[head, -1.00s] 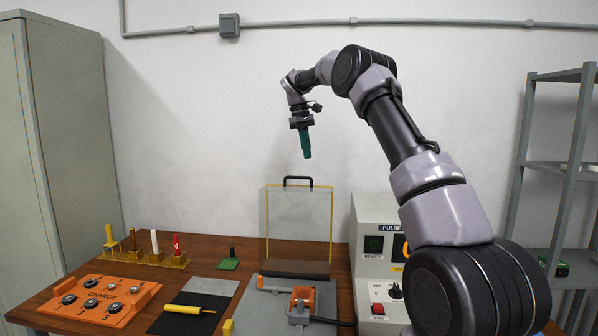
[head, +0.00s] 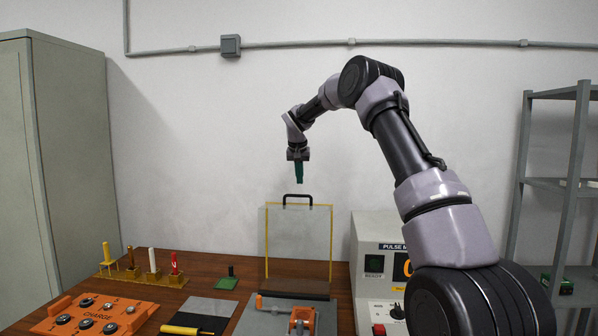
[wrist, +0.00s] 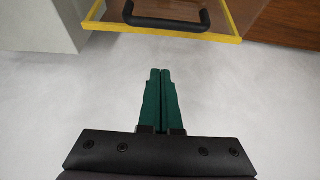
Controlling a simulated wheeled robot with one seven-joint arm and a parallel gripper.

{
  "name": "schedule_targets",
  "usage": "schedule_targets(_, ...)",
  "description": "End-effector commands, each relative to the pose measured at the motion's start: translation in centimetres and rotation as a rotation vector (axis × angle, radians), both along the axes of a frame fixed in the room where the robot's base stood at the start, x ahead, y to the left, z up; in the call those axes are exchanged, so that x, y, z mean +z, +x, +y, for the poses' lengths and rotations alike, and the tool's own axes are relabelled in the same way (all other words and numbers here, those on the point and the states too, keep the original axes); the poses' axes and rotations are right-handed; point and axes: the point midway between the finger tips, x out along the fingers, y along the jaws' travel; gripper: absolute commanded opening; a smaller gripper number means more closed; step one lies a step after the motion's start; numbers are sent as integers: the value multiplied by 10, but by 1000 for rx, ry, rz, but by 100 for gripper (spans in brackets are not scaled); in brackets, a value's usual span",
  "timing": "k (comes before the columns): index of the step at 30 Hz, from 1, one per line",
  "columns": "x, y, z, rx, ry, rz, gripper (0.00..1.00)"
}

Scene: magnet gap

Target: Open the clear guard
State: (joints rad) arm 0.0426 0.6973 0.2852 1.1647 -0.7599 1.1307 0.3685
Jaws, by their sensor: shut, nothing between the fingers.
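The clear guard (head: 300,240) is an upright transparent panel with yellow edges, standing at the back of the table. Its black handle (head: 298,196) arches over the top edge. In the wrist view the handle (wrist: 166,22) and the yellow edge lie at the top of the picture, beyond the fingertips. My gripper (head: 298,182) has green fingers that point down, a little above the handle and apart from it. In the wrist view the fingers of my gripper (wrist: 160,72) are together and empty.
A grey pulse unit (head: 375,255) stands right of the guard. An orange clamp (head: 302,318) sits on a grey plate in front. An orange charge panel (head: 98,314), a rack (head: 140,274) with several upright pieces and a yellow-handled tool (head: 180,330) are at left.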

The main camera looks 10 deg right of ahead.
Motion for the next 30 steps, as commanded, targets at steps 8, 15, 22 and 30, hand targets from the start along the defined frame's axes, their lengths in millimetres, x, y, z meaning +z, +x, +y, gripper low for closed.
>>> schedule_targets(8,-36,2,-1,1,0,-1,0)
schedule_targets(15,-39,-20,7,0,0,0,0)
schedule_targets(22,-39,-22,8,0,1,-1,0)
schedule_targets(30,-38,-26,10,2,-7,-10,0)
